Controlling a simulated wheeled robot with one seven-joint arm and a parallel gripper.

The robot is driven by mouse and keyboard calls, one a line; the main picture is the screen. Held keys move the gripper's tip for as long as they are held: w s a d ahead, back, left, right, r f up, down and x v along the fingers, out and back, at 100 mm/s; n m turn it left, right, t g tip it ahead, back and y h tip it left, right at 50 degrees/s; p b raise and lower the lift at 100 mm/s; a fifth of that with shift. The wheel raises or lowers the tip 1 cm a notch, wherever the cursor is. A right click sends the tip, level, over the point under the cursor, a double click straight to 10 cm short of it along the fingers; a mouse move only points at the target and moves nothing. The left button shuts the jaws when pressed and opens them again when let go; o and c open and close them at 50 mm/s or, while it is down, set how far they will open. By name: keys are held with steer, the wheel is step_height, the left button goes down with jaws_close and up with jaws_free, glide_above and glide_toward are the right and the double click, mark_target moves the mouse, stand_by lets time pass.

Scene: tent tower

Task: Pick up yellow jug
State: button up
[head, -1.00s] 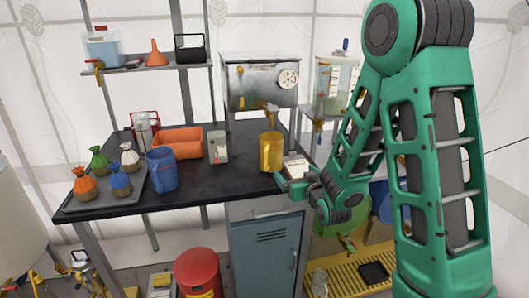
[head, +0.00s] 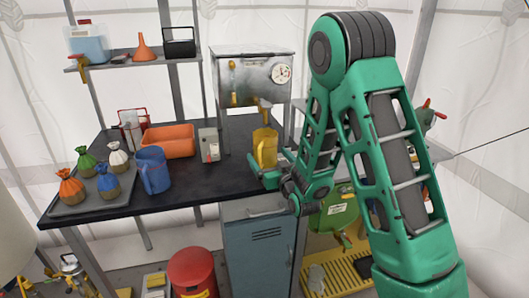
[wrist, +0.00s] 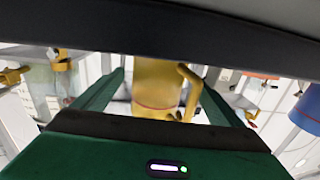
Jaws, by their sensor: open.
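The yellow jug (head: 264,146) stands upright near the right end of the black bench, in front of the metal box with the dial. My gripper (head: 270,168) is open at the jug's near side, its fingers low against it in the head view. In the wrist view the jug (wrist: 157,84) shows in the middle, between the two green fingers, with its handle on the right. I cannot tell whether the fingers touch it. The jug's lower part is partly hidden by my gripper in the head view.
A blue jug (head: 153,170), an orange tray (head: 168,141) and a small grey box (head: 208,145) stand left of the yellow jug. The metal box (head: 252,78) with a tap is close behind it. A tray of several tied bags (head: 85,197) lies far left.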

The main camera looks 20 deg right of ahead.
mark_target(265, 150)
steer(key=shift+w+a, duration=0.1)
steer(key=shift+w, duration=2.2)
steer(key=c, duration=1.6)
